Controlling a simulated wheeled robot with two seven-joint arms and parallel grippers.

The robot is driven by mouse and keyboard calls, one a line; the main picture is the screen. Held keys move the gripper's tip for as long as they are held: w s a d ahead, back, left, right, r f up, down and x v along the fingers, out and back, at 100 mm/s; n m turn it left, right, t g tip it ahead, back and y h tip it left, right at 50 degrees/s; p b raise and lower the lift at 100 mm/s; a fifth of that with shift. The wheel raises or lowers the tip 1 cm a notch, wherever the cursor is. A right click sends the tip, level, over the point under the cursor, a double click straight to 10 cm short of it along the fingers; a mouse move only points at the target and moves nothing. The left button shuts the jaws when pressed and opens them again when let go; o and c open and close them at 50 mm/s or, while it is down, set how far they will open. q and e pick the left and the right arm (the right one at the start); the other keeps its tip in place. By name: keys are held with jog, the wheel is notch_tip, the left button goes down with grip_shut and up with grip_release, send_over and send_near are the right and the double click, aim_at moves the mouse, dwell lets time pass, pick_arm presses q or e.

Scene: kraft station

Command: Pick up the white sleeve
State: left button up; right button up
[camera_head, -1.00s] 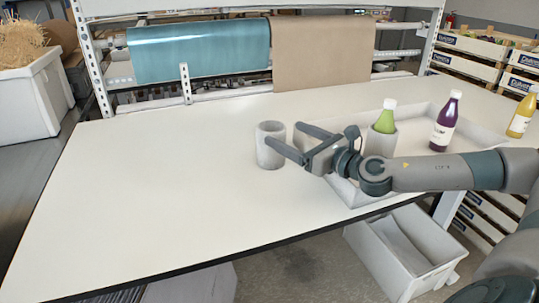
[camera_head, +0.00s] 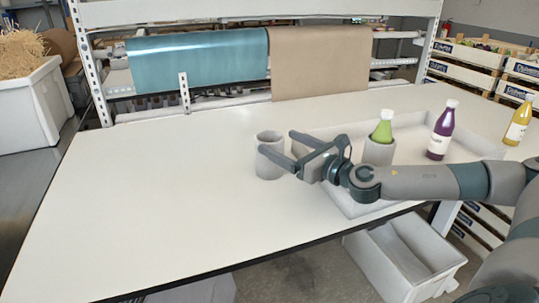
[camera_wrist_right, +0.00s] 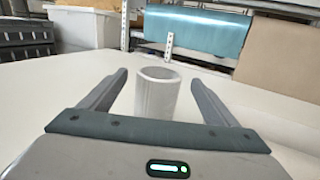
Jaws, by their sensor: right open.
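The white sleeve (camera_head: 268,158) is a hollow, open-topped cylinder standing upright on the white table. It also shows in the right wrist view (camera_wrist_right: 157,98), between the two fingers and slightly beyond them. My right gripper (camera_head: 291,148) is open, its fingers pointing left toward the sleeve. In the head view, the near finger overlaps the sleeve's right side and the far finger lies behind and to its right. In the right wrist view the gripper (camera_wrist_right: 157,82) has visible gaps between the sleeve and both fingers. My left gripper is not in view.
A white tray (camera_head: 352,208) lies right of the sleeve. In it are a green-filled bottle (camera_head: 382,128) in another sleeve (camera_head: 378,152) and a purple bottle (camera_head: 441,130). A yellow bottle (camera_head: 519,122) stands farther right. The table's left half (camera_head: 140,190) is clear.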

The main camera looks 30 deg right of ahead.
aim_at(261, 133)
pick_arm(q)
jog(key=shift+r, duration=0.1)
pick_arm(e)
jog(key=shift+w, duration=0.15)
jog(key=w, duration=0.1)
jog(key=w+p, duration=0.2)
jog(key=w, duration=0.1)
jog(key=shift+a+r, duration=0.2)
jog(key=shift+a, duration=0.15)
jog(key=shift+w+a+f+p, duration=0.2)
jog(key=shift+w+p, duration=0.15)
jog(key=shift+w, duration=0.3)
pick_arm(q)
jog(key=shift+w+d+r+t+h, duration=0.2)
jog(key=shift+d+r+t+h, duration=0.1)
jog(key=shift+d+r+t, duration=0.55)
pick_arm(e)
jog(key=c, duration=0.8)
